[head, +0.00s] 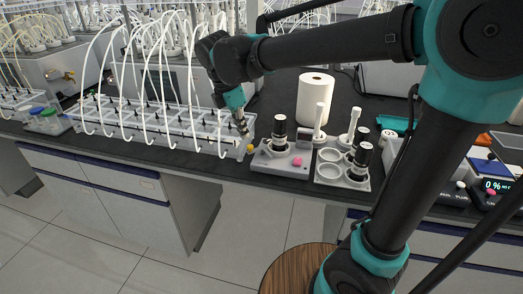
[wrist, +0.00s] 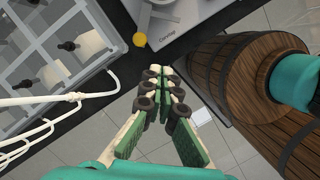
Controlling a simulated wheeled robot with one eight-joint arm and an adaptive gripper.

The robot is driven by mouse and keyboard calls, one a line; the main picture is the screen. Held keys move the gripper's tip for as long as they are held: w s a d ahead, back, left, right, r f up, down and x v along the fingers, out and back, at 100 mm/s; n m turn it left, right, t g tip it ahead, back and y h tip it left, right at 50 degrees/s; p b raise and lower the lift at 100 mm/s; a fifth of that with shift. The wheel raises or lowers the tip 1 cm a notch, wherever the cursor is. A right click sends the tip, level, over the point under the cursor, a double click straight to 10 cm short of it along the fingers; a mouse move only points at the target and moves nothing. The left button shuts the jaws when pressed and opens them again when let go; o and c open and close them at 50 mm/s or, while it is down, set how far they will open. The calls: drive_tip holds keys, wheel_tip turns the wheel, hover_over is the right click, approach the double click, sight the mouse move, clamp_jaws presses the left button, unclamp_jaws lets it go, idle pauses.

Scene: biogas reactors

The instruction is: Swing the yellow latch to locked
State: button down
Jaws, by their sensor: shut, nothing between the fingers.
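A small round yellow piece, apparently the latch knob (head: 250,148), sits at the left edge of a grey bench device (head: 275,163). In the wrist view the yellow knob (wrist: 140,40) lies up and left of my fingertips, beside the grey device's body (wrist: 185,25). The rest of the latch is too small to tell. My gripper (head: 242,130) points down just above and left of the knob in the head view. In the wrist view my gripper (wrist: 162,75) has its fingertips together with nothing between them, apart from the knob.
A clear rack with white tubes (head: 160,122) stands close on the left. A paper roll (head: 315,98) stands behind the device, and a second grey holder (head: 328,183) is to its right. A wooden barrel (wrist: 225,65) stands on the floor before the bench's front edge.

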drive_tip(key=shift+f, duration=0.1)
drive_tip(key=x, duration=0.9)
drive_tip(key=shift+w+f, duration=0.1)
drive_tip(key=shift+f, duration=0.3)
drive_tip(key=shift+w+d, duration=0.3)
drive_tip(key=shift+d, duration=0.25)
drive_tip(key=shift+w+d, duration=0.35)
drive_tip(key=shift+d, duration=0.2)
drive_tip(key=shift+w+d, duration=0.45)
drive_tip(key=shift+d, duration=0.15)
drive_tip(key=shift+d+n, duration=0.4)
drive_tip(key=shift+n, duration=0.4)
drive_tip(key=shift+d+n+t+y, duration=0.3)
drive_tip(key=shift+n, duration=0.5)
drive_tip(key=n, duration=0.1)
drive_tip(key=d+n, duration=0.1)
drive_tip(key=n, duration=0.1)
drive_tip(key=shift+w+d+y, duration=0.15)
drive_tip(key=shift+w+y, duration=0.15)
drive_tip(key=shift+w+d, duration=0.4)
drive_tip(key=shift+d, duration=0.05)
